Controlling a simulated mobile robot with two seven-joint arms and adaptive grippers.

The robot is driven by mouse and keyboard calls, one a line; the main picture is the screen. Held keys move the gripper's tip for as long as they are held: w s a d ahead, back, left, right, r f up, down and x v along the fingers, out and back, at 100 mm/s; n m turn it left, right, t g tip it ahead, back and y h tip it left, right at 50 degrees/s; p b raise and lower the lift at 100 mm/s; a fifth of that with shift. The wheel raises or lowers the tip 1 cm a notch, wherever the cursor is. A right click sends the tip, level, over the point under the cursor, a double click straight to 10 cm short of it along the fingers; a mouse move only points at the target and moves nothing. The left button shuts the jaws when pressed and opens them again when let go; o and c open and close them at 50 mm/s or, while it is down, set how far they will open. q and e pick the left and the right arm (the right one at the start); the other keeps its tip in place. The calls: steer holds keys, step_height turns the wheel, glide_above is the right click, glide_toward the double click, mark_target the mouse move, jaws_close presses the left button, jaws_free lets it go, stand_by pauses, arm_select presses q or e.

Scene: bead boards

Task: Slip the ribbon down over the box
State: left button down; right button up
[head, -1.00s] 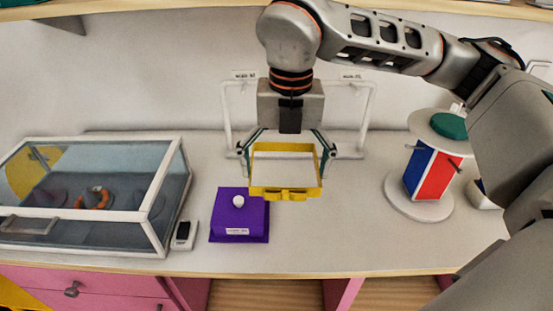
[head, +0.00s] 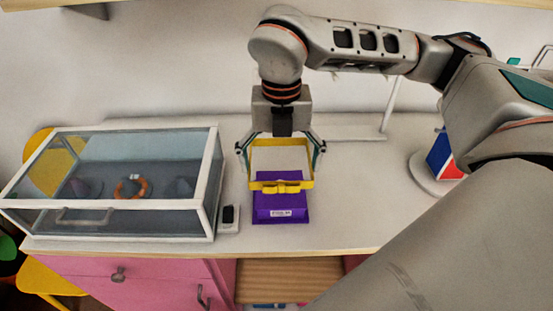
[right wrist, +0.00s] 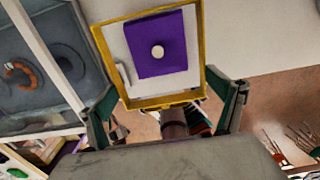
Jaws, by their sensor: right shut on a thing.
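The ribbon (head: 262,187) is a rigid-looking yellow square loop with a bow on its front band. My right gripper (head: 281,160) is shut on the ribbon, its fingers on opposite sides, and holds it level. My left gripper is out of view.
A glass case (head: 205,185) with an orange ring (head: 132,188) inside stands on the left. A small device (head: 229,217) lies between the case and the box. A red and blue block (head: 445,155) stands at the right, partly behind my arm. The counter's front edge is near.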

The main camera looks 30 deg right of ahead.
mark_target(280, 197)
steer(key=shift+d+f+b, duration=0.1)
steer(key=shift+f+b, duration=0.3)
steer(key=shift+f, duration=0.6)
step_height(280, 197, down, 2)
steer(key=shift+f+b, duration=0.1)
steer(key=shift+b, duration=0.4)
steer(key=shift+f+b, duration=0.9)
steer(key=shift+b, duration=0.05)
steer(key=shift+f+b, duration=0.5)
steer(key=shift+f, duration=0.2)
arm_select(q)
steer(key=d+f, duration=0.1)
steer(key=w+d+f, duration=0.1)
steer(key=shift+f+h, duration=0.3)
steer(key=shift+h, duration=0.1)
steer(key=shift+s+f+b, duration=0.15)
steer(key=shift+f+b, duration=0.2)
steer(key=shift+b, duration=0.1)
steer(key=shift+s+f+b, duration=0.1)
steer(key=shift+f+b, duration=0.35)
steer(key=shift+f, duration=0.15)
arm_select(e)
steer(key=shift+f, duration=0.25)
